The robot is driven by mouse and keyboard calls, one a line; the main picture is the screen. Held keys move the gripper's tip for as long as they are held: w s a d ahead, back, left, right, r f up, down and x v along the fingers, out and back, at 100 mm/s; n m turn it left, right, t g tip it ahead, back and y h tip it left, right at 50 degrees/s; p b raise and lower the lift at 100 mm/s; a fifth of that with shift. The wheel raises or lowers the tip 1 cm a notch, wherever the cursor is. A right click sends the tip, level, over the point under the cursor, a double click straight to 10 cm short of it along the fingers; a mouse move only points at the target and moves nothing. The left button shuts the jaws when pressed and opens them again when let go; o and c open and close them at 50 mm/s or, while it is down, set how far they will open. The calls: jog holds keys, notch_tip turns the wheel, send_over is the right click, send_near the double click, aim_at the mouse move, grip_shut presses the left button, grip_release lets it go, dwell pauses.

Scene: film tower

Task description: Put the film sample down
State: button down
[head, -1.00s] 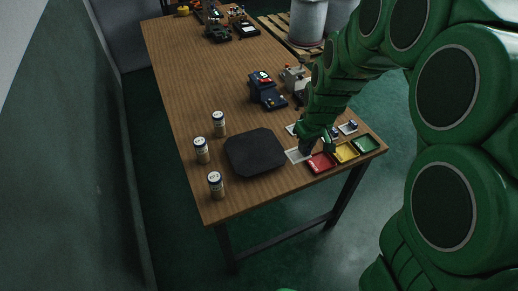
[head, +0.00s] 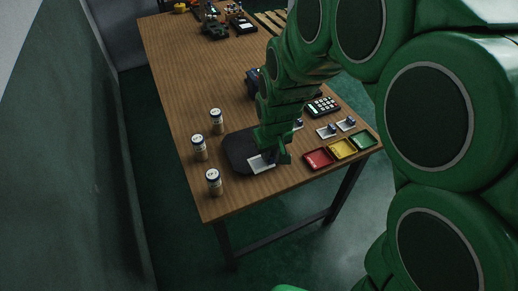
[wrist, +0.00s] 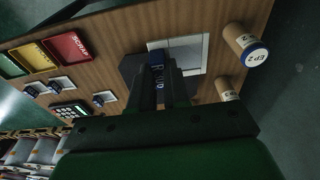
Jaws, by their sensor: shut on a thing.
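My gripper (head: 273,152) is shut on the film sample, a white square plate (head: 260,164) with a blue lettered grip block. In the wrist view the fingers (wrist: 165,88) close on the blue block, and the plate (wrist: 188,52) spreads out beyond them. The plate is over the right front part of a black eight-sided pad (head: 237,150) on the table. I cannot tell whether it touches the pad. My arm and the plate hide part of the pad. The pad also shows in the wrist view (wrist: 130,68).
Several labelled canisters stand left of the pad, the nearest (head: 213,183) by the table's front edge. Red (head: 317,158), yellow (head: 342,148) and green (head: 364,139) trays lie to the right. Other samples (head: 327,131) and a keypad (head: 323,106) lie behind them.

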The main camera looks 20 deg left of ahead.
jog(key=shift+w+a+f, duration=0.95)
jog(key=shift+w+f, duration=0.45)
jog(key=shift+w, duration=0.05)
jog(key=shift+w+a+f, duration=1)
jog(key=shift+w+f, duration=0.35)
jog(key=shift+w, duration=0.15)
jog(key=shift+w+a+f, duration=0.95)
jog(key=shift+w+f, duration=0.45)
jog(key=shift+w, duration=0.05)
jog(key=shift+w+a+f, duration=0.1)
jog(key=shift+f, duration=1.65)
jog(key=shift+f, duration=0.15)
jog(key=c, duration=1.1)
grip_release()
jog(key=shift+r, duration=0.2)
